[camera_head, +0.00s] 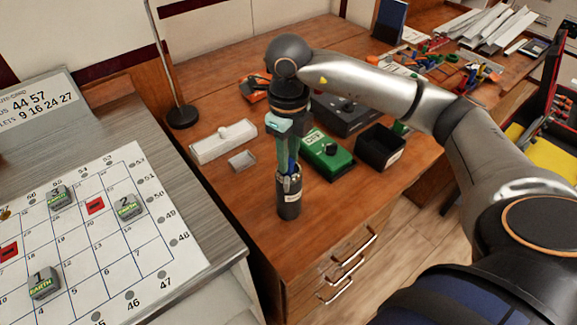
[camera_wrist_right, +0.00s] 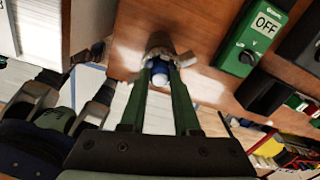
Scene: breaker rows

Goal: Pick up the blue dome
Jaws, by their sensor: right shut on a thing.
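My right gripper (camera_head: 288,170) points down over the front edge area of the wooden desk, its green fingers shut on the blue dome. In the right wrist view the blue dome (camera_wrist_right: 160,69) shows between the two fingertips (camera_wrist_right: 160,62). In the head view the fingers mostly hide the dome. A dark cylinder with a silver upper part (camera_head: 289,206) stands out just below the fingertips; I cannot tell whether it touches the desk.
A numbered board with grey blocks (camera_head: 90,240) lies at left. The desk's front right is clear.

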